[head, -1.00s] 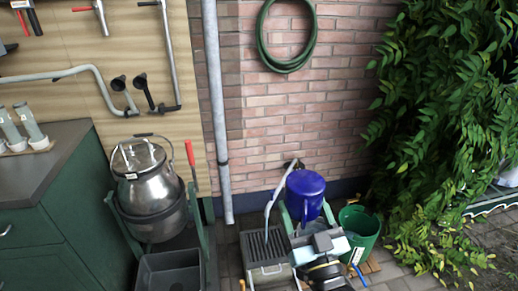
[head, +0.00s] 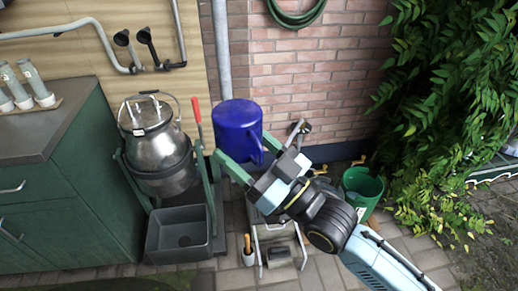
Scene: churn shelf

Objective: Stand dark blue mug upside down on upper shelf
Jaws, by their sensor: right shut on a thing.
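The dark blue mug (head: 237,122) is held in the air at the middle of the head view, in front of the grey downpipe and brick wall. A closed, flat blue face is on top, so it looks upside down. Its handle shows at its lower right. My right gripper (head: 243,150) comes in from the lower right and is shut on the mug, with green fingers beside its lower part. The mug's underside is hidden. My left gripper is not in view. I see no upper shelf in this view.
A steel churn (head: 158,145) hangs in a green stand left of the mug, with a red-handled lever (head: 196,112) between them. A grey basin (head: 180,235) stands below. A green cabinet (head: 65,180) is at left, a green bucket (head: 362,187) at right.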

